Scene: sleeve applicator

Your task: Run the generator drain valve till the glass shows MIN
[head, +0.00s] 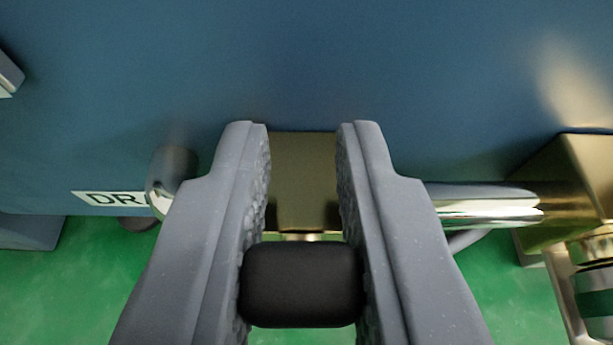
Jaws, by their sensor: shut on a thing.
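My gripper (303,200) is in the middle of the head view, with its two grey fingers on either side of a black handle (301,285). The fingers touch the handle's left and right ends, so the gripper is shut on it. Behind the handle a brass valve body (303,180) shows between the fingers, against the blue panel. A white label (105,198) reading "DR" is at the left, the rest hidden behind a pipe end and the left finger. The level glass and its MIN mark cannot be made out.
A blue panel (300,60) fills the upper view. A chrome pipe (485,205) runs right to a brass block (575,185), with a metal fitting (595,280) below it. The green floor (60,290) shows below.

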